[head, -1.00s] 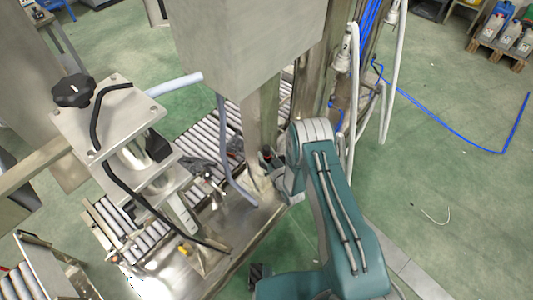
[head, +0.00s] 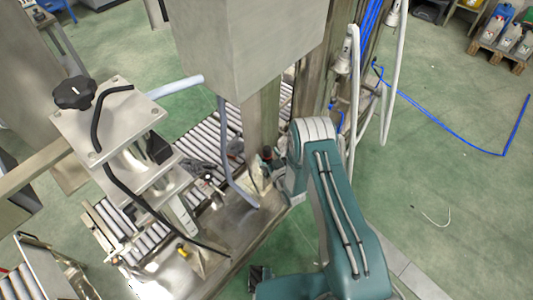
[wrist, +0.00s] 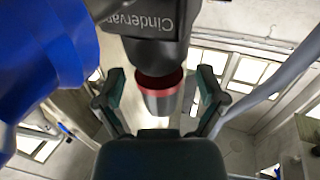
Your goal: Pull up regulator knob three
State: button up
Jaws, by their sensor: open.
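In the wrist view, a dark round knob (wrist: 162,102) with a red band hangs below a dark regulator body (wrist: 150,50) with pale upside-down lettering. Which number it has cannot be read. My gripper (wrist: 160,86) is open, with one finger on each side of the knob. Gaps show between the fingers and the knob, and I see no contact. In the head view, my arm reaches to the metal column, and a small dark part (head: 267,154) shows beside my wrist. My fingers cannot be made out there.
A large blue rounded object (wrist: 45,60) is close on the left in the wrist view. A grey hose (wrist: 268,88) runs along the right. In the head view, a metal column (head: 258,120) stands beside my wrist, with a roller conveyor (head: 205,135) behind. Green floor is open at right.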

jog(key=v, duration=1.1)
jog(key=shift+s, duration=0.35)
jog(key=shift+d, duration=0.1)
jog(key=w+d+r+g+h, duration=0.1)
jog(key=w+d+r+h, duration=0.3)
jog(key=r, duration=0.6)
jog(key=w+d+r+g+h, duration=0.1)
jog(key=w+r+g, duration=0.1)
jog(key=w+r, duration=0.6)
jog(key=s+d+r+m+g+h, duration=0.15)
jog(key=s+r, duration=0.25)
jog(key=r, duration=0.4)
jog(key=s+d+r+m+g+h, duration=0.1)
jog(key=s+d+r+h, duration=0.15)
jog(key=s+r, duration=0.35)
jog(key=s+r+m+g, duration=0.1)
jog(key=s+r, duration=0.2)
jog(key=s, duration=0.5)
jog(key=s+d+r+m+g, duration=0.1)
jog(key=s+r, duration=0.3)
jog(key=s, duration=0.5)
jog(key=s+d+r+m+g, duration=0.1)
jog(key=s+r, duration=0.3)
jog(key=s, duration=0.5)
jog(key=shift+d+r+g, duration=0.15)
jog(key=shift+d+g, duration=0.1)
jog(key=shift+g, duration=0.5)
